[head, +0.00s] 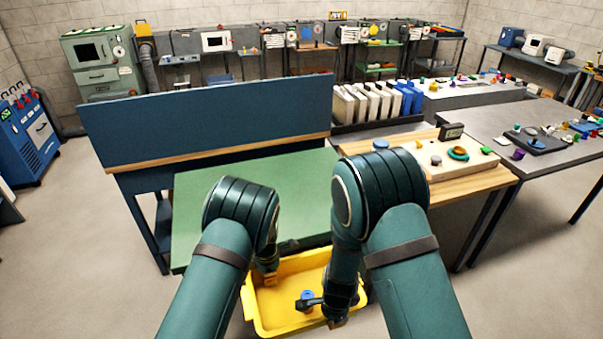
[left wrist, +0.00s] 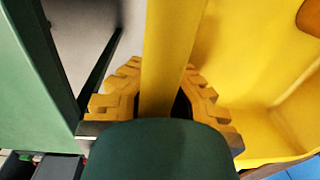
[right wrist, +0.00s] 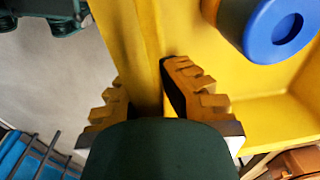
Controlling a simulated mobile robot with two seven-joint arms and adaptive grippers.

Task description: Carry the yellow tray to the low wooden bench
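The yellow tray (head: 250,312) is low in front of me, at the near edge of the green tabletop. A blue round piece (head: 307,294) lies in it; the right wrist view shows it as a ring-shaped blue end (right wrist: 283,30). A brown piece (left wrist: 310,18) shows at the left wrist view's corner. My left gripper (head: 270,281) has its fingers on both sides of the tray's rim (left wrist: 168,60), closed on it. I cannot pick out a low wooden bench for certain.
The green table (head: 300,190) stands just beyond the tray, with a blue panel (head: 210,120) behind it. A wooden-topped table (head: 480,183) with a pale board stands to the right, beside a grey table (head: 475,122). Floor (head: 80,250) is clear at the left.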

